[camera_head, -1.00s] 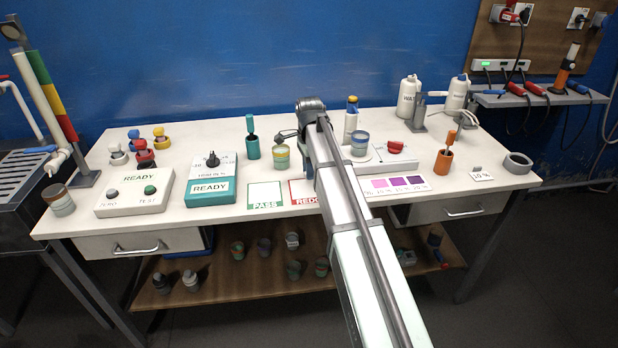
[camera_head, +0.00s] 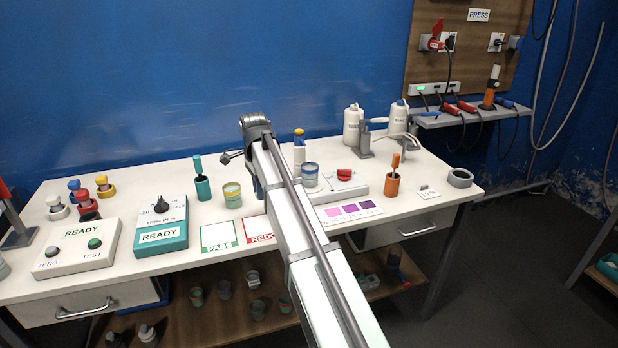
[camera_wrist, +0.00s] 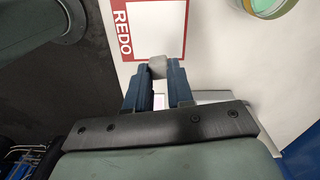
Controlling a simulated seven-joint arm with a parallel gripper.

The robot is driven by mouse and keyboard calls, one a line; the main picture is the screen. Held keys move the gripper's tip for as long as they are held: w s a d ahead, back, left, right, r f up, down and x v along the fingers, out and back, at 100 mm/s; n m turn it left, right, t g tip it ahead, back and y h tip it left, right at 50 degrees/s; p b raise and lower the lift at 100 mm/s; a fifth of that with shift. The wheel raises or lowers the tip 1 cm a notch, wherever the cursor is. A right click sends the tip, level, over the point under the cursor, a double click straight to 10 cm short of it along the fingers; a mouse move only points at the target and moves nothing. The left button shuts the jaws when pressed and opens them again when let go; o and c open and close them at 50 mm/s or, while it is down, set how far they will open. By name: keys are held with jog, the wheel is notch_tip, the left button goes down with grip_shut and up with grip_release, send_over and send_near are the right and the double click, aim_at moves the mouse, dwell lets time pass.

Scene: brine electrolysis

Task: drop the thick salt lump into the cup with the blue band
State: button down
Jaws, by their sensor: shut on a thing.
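My gripper (camera_wrist: 157,82) is shut on a small grey block, the salt lump (camera_wrist: 157,67), held between its blue fingertips in the wrist view. It appears over the edge of the REDO square. In the head view my own arm hides the lump and most of the gripper. A cup with a blue band (camera_head: 310,175) stands on the bench just right of my arm. Another cup, with yellow and green-teal bands (camera_head: 233,196), stands left of my arm. Part of a cup with a green rim (camera_wrist: 270,6) shows at the top right of the wrist view.
The PASS square (camera_head: 219,236) and REDO square (camera_head: 259,230) lie near the bench's front edge. A teal READY box (camera_head: 162,228) is to the left. A white unit with a red knob (camera_head: 344,176) and an orange holder (camera_head: 392,184) are to the right. White bottles stand behind.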

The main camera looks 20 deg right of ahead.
dwell(0.3)
jog(key=w+d+r, duration=0.5)
jog(key=d+r, duration=0.1)
jog(key=d, duration=0.4)
jog(key=w+d+r, duration=0.5)
jog(key=d+r, duration=0.1)
jog(key=d, duration=0.5)
jog(key=shift+w+d+r, duration=0.25)
jog(key=shift+w+r, duration=0.1)
jog(key=shift+r, duration=0.05)
jog(key=shift+f, duration=0.15)
jog(key=shift+f, duration=2.85)
